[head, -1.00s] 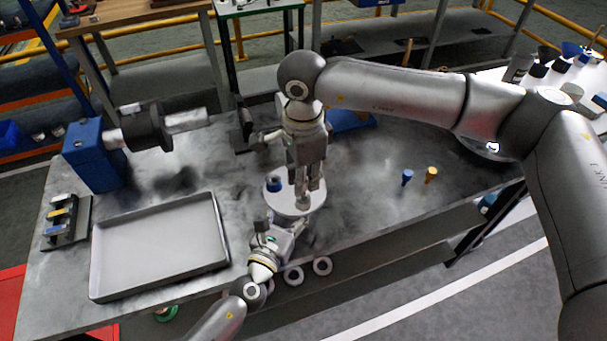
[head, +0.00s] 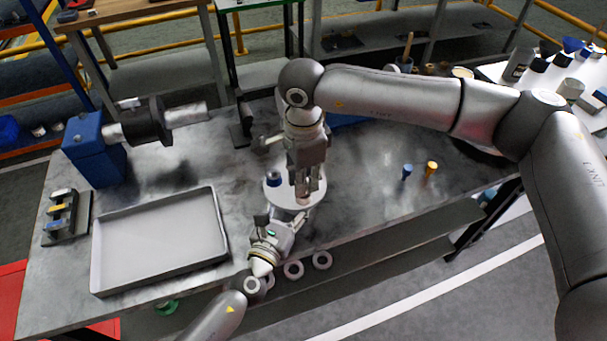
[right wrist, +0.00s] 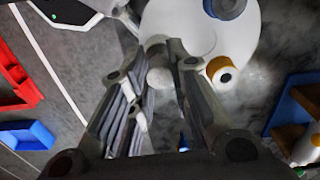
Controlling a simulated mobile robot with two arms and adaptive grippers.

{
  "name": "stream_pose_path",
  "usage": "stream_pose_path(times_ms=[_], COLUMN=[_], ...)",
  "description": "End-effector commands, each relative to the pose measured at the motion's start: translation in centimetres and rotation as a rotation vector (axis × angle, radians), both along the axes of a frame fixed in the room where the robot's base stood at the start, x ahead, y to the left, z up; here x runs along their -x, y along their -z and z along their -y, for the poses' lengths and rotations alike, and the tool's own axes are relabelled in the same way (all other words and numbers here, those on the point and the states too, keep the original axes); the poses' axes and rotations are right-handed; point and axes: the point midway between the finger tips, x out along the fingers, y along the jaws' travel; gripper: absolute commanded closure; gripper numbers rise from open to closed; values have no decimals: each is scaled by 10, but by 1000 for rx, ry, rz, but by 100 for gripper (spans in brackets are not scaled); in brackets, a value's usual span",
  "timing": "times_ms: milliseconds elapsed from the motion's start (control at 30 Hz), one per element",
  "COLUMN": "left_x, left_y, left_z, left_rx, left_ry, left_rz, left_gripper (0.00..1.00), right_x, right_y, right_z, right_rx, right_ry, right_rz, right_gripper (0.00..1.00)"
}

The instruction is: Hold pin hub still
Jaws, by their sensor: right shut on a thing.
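The white round disc (head: 312,203) on the bench's front edge appears to be the pin hub's base; a blue piece (head: 274,179) stands on its left side. My right gripper (head: 304,196) points down over the disc. In the right wrist view its fingers (right wrist: 160,66) are shut on a pale, round-ended piece (right wrist: 160,79), with the disc (right wrist: 185,25) just beyond. My left gripper (head: 270,226) is at the disc's front left edge; its fingertips are too small to read, so I cannot tell whether it grips the disc.
A grey tray (head: 95,262) lies left, with a small rack (head: 63,217) beside it. A blue machine (head: 95,160) stands back left. A blue pin (head: 407,171) and an orange pin (head: 431,168) stand to the right. The bench between them and the disc is clear.

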Motion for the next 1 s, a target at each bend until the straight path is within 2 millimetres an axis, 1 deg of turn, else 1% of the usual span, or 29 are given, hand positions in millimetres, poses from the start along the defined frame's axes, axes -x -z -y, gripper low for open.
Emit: stream_pose_path(times_ms=[300,400,433,600,867,1000], left_x=[0,0,0,0,0,0], left_y=[-1,-1,-1,-1,-1,-1], left_z=[0,0,0,0,0,0], left_rx=[1,1,1,1,1,1], left_ry=[-1,-1,-1,-1,-1,-1], left_rz=[2,2,2,2,2,2], left_gripper=[100,100,100,100,100,100], right_x=[0,0,0,0,0,-1], right_y=[7,6,6,6,7,-1], right_z=[0,0,0,0,0,0], right_rx=[0,0,0,0,0,-1], right_ry=[0,0,0,0,0,0], right_rz=[1,1,1,1,1,2], right_gripper=[100,100,78,57,57,57])
